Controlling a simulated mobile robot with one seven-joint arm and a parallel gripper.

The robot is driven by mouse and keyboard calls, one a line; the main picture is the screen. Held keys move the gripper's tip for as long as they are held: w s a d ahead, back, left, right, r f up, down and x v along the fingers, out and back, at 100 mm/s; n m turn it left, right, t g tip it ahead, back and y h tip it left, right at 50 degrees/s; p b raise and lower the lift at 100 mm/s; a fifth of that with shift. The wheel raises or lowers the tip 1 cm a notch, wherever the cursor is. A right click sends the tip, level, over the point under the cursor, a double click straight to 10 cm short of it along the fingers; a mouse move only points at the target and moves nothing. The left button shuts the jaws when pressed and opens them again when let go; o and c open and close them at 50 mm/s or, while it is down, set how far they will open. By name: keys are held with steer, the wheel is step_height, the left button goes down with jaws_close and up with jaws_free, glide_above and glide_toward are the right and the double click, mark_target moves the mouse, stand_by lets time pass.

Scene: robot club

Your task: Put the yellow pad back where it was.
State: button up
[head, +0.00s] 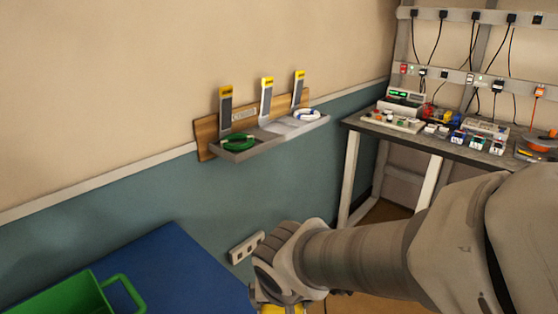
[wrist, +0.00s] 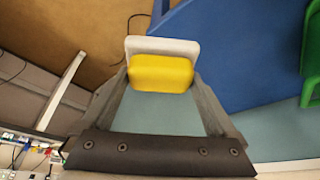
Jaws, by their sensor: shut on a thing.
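The yellow pad (wrist: 160,75) is between the fingers of my gripper (wrist: 158,88) in the wrist view. A pale white-grey layer shows along its far edge. My gripper is shut on it. In the head view, my gripper (head: 278,296) is low at the bottom edge, and only a bit of yellow (head: 270,309) shows under it. The pad is held in the air, apart from the wall shelf (head: 240,154). Where the pad was before cannot be told from these frames.
The shelf has a wooden back, several upright yellow-topped grey pieces (head: 266,96), a green item (head: 237,142) and a white ring (head: 307,115). A blue surface (head: 180,265) with a green crate (head: 70,296) is lower left. A cluttered workbench (head: 440,148) stands right.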

steer(key=w+a+f, duration=0.2)
steer(key=a, duration=0.1)
steer(key=w+a+f+b, duration=0.1)
steer(key=w+a+f, duration=0.1)
steer(key=w, duration=0.1)
steer(key=w+a+f+b, duration=0.1)
steer(key=w+a+f, duration=0.1)
steer(key=a+f, duration=0.1)
steer(key=shift+w+a, duration=0.2)
steer(key=shift+a, duration=0.15)
steer(key=shift+f+b, duration=0.9)
steer(key=shift+f, duration=1.1)
steer(key=shift+f+b, duration=0.2)
steer(key=shift+b, duration=0.1)
steer(key=o, duration=0.8)
steer(key=shift+r, duration=0.1)
